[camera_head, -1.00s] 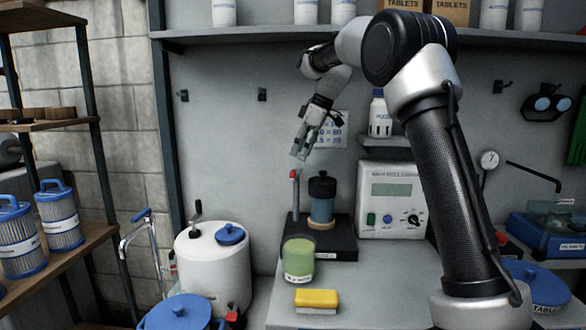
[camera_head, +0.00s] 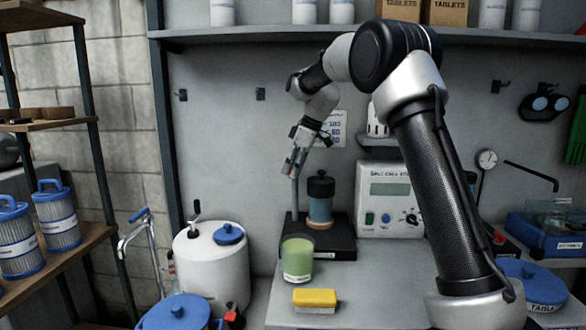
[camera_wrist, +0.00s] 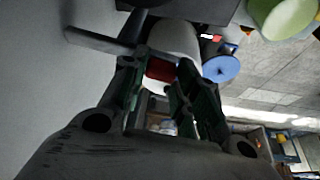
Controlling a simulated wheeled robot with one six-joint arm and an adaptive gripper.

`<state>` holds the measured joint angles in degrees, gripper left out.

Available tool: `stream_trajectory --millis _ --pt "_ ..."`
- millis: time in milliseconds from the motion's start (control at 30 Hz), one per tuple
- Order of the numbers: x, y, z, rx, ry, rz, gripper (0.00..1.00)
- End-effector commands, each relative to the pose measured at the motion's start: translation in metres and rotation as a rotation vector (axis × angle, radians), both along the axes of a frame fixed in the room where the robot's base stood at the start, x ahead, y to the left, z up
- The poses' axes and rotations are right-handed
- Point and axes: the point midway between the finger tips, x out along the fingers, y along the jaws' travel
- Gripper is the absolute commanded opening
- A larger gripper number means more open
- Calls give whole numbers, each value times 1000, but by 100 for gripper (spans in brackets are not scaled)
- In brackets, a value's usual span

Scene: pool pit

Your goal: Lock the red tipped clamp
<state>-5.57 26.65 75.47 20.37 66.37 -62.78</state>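The clamp's upright grey lever (camera_head: 294,196) rises at the left of a black base (camera_head: 335,236), beside a dark-lidded blue cylinder (camera_head: 320,197) standing on that base. In the head view my gripper (camera_head: 295,160) has its fingers down at the lever's top and largely hides the red tip. In the wrist view the red tip (camera_wrist: 161,69) lies between my two fingers (camera_wrist: 165,85), which stand apart on either side of it. The grey lever (camera_wrist: 95,41) runs off to the left there. Whether either finger touches the tip is unclear.
A green cup (camera_head: 297,262) and a yellow sponge (camera_head: 315,298) stand in front of the base. A white tank (camera_head: 211,262) with a blue cap is at left. A meter box (camera_head: 388,200) is close on the right, below a small wall shelf.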

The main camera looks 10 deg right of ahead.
Motion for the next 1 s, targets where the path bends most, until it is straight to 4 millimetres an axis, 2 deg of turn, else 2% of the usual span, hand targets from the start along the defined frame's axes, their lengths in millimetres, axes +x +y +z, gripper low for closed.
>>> stream_trajectory --millis 467,1000 --pt "1 4 1 -1 -1 -81 6" --pt "16 22 1 0 -2 -541 6"
